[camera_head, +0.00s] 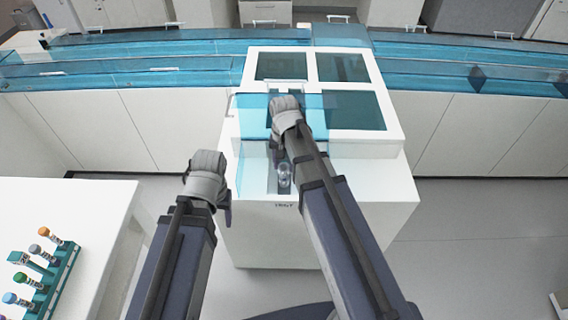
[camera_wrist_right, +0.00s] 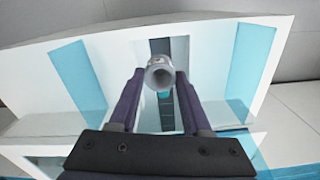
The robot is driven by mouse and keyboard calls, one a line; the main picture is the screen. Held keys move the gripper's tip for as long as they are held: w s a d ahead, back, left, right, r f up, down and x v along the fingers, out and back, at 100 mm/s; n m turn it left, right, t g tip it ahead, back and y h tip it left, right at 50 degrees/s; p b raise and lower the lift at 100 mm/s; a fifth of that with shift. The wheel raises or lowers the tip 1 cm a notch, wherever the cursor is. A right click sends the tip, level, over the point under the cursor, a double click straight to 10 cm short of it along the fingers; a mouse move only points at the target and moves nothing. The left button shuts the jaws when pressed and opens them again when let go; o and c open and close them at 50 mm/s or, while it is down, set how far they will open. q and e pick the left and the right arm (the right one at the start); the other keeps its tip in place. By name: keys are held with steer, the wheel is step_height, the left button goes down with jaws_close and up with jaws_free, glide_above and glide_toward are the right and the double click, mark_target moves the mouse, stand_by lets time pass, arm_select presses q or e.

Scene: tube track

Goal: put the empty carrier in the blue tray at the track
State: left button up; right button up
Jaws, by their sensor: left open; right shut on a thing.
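The carrier, a small grey ring-like piece with a hollow middle (camera_wrist_right: 159,76), sits between the fingertips of my right gripper (camera_wrist_right: 159,88), which is shut on it. In the head view a clear and grey piece (camera_head: 284,174), apparently this carrier, shows over the narrow front slot of the white track unit (camera_head: 390,180). My right arm hides most of that gripper there. I cannot tell whether the carrier touches the slot floor. My left gripper (camera_head: 215,190) is open, left of the unit's front; its fingers are mostly hidden. I cannot make out a separate blue tray.
Blue see-through panes (camera_head: 256,115) flank the slot. A blue-covered track (camera_head: 150,60) runs along the back. A white table (camera_head: 70,205) at left bears a teal rack (camera_head: 58,280) with several capped tubes. Floor right of the unit is clear.

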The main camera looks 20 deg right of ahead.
steer(key=shift+r+p, duration=1.5)
steer(key=shift+r, duration=0.3)
steer(key=shift+f, duration=0.1)
